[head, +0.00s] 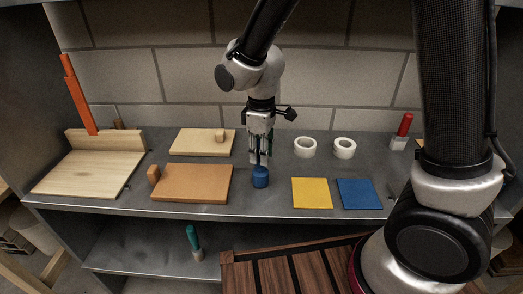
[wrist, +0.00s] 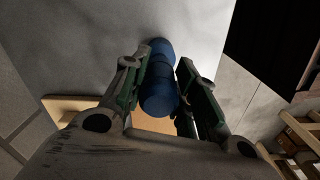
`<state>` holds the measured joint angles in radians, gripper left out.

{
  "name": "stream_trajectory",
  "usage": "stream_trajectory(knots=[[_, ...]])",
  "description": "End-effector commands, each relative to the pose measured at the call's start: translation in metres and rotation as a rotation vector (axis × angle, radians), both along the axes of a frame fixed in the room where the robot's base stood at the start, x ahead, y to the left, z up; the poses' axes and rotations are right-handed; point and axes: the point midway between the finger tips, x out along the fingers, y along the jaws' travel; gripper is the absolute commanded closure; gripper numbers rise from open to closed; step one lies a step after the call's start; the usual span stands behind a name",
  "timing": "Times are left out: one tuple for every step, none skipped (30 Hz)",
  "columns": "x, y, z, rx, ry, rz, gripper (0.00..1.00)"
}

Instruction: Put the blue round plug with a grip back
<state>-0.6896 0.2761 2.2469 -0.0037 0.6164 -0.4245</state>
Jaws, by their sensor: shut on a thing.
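The blue round plug (head: 260,178) is at the front of the grey shelf, in the middle, right of the orange-brown board. My gripper (head: 260,162) points down from above and is shut on the plug's grip. In the wrist view the blue plug (wrist: 159,88) shows between the two fingers of my gripper (wrist: 160,95). The fingers hide part of its grip. I cannot tell whether the plug's underside touches the shelf. No matching hole for the plug is clear in these views.
An orange-brown board (head: 190,184) with a block lies left of the plug. A pale board (head: 202,142) lies behind. Yellow (head: 312,193) and blue (head: 358,194) squares lie right. Two white rings (head: 305,147) and a red-handled tool (head: 402,132) stand behind them. The shelf's front edge is close.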

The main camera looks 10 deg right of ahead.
Motion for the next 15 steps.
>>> stream_trajectory(knots=[[0.0,-0.0001,-0.0009,-0.001,0.0,0.0,1.0],[-0.0001,0.0,-0.0013,-0.001,0.0,0.0,1.0],[-0.0001,0.0,-0.0019,-0.001,0.0,0.0,1.0],[-0.0001,0.0,-0.0024,-0.001,0.0,0.0,1.0],[0.0,-0.0001,-0.0023,0.0,0.0,0.0,0.68],[0.0,0.0,-0.0022,0.0,0.0,0.0,0.61],[0.0,0.0,-0.0021,0.0,0.0,0.0,0.55],[0.0,0.0,-0.0021,0.0,0.0,0.0,0.5],[0.0,0.0,-0.0021,0.0,0.0,0.0,0.46],[0.0,0.0,-0.0021,0.0,0.0,0.0,0.46],[0.0,0.0,-0.002,0.0,0.0,0.0,0.46],[0.0,0.0,-0.002,0.0,0.0,0.0,0.46],[0.0,0.0001,-0.002,0.0,0.0,0.0,0.46],[0.0,0.0001,-0.002,0.0,0.0,0.0,0.46],[0.0,0.0001,-0.002,0.0,0.0,0.0,0.46]])
